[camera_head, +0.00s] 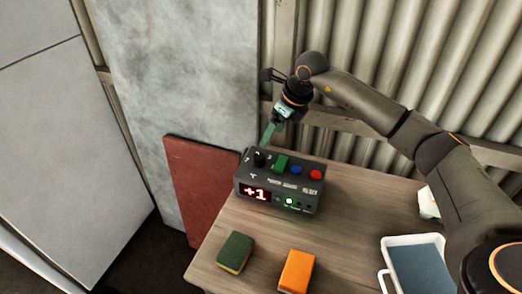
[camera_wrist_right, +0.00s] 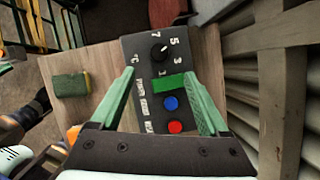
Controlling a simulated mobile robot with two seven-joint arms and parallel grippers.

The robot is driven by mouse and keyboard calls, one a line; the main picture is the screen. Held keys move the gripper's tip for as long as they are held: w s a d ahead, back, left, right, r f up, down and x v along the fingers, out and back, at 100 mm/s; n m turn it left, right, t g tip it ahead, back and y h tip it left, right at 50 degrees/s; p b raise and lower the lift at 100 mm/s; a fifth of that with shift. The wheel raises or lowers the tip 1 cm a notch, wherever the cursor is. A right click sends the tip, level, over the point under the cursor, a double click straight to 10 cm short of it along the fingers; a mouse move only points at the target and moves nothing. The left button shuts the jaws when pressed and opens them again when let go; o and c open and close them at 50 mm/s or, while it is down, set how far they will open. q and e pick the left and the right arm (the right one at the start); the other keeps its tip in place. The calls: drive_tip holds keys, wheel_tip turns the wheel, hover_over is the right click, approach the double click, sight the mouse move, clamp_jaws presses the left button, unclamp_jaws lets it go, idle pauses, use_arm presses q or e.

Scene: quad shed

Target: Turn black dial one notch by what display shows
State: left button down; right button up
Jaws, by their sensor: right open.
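A dark control box (camera_head: 280,204) stands on the wooden table. Its red display (camera_head: 256,193) reads "+1", and a green light glows beside it. The black dial (camera_head: 259,159) is on the box top at the left; it also shows in the right wrist view (camera_wrist_right: 160,53), with 7, 5, 3 and 1 around it. A pale mark on the dial appears to face roughly toward the 5. My right gripper (camera_head: 268,133) is above and behind the dial, apart from it. In the wrist view its green fingers (camera_wrist_right: 159,75) are spread and empty.
A green button (camera_wrist_right: 168,83), a blue button (camera_head: 296,170) and a red button (camera_head: 316,174) share the box top. A green sponge (camera_head: 235,252), an orange sponge (camera_head: 297,271) and a white-rimmed tray (camera_head: 386,257) are on the table. Corrugated wall stands behind.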

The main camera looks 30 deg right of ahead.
sight(260, 156)
drive_tip(key=x, duration=1.1)
drive_tip(key=shift+p, duration=0.4)
drive_tip(key=shift+c, duration=0.2)
clamp_jaws()
